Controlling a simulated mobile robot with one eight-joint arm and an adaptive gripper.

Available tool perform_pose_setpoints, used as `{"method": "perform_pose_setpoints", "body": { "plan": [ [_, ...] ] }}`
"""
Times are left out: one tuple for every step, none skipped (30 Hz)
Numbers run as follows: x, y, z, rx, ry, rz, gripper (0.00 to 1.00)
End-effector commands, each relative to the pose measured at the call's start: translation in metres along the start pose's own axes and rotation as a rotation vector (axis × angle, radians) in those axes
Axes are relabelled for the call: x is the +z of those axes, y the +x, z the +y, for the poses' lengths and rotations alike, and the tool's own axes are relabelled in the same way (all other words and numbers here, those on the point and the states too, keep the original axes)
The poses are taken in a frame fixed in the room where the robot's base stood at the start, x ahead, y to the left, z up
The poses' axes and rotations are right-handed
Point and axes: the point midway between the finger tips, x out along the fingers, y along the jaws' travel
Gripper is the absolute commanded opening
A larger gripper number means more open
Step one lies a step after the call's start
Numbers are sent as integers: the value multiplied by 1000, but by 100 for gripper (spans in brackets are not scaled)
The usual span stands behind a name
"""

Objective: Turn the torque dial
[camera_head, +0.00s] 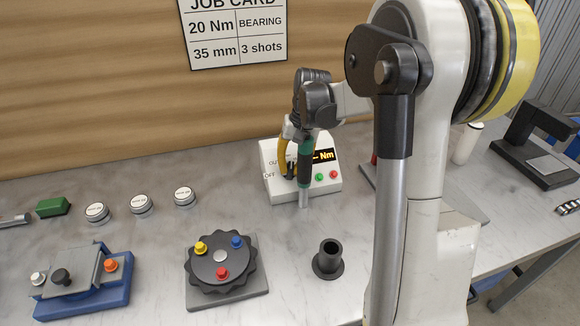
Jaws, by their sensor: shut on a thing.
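The torque dial (290,171) is a small dark knob on the front left of a white box (275,190). The box has "OFF" lettering, a display (327,155) reading "-- Nm", and a green and a red button. My gripper (294,174) points down over the box, with a yellow finger on the left and a green and black finger with a grey tip on the right. The fingers are shut on the dial, one on each side. They hide most of the dial, so its pointer and exact setting cannot be read.
A job card (235,35) hangs behind. To the left are several round white-topped pieces (141,205), a green block (53,207) and a blue fixture (85,295). A black round fixture (220,262) and black flanged bushing (328,260) stand in front.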

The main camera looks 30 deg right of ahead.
Motion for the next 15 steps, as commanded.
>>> {"method": "perform_pose_setpoints", "body": {
  "plan": [
    [0, 0, 2, -29, 35, 0, 0],
    [0, 0, 2, -45, 53, 0, 0],
    [0, 0, 2, -58, 67, 0, 0],
    [0, 0, 1, -65, 74, 0, 0],
    [0, 0, 1, -69, 78, 0, 0],
    [0, 1, 1, -70, 79, 0, 0],
    [0, 1, 1, -70, 78, -1, 0],
    [0, 1, 1, -69, 78, -1, 0],
    [0, 1, 1, -69, 77, -1, 0],
    [0, 1, 1, -68, 77, -1, 0],
    [0, 1, 1, -68, 77, -1, 0],
    [0, 1, 1, -68, 77, -1, 16],
    [0, 1, 1, -68, 76, -1, 25],
    [0, 1, 1, -68, 76, -1, 34],
    [0, 1, 1, -68, 76, 0, 36]
  ]
}}
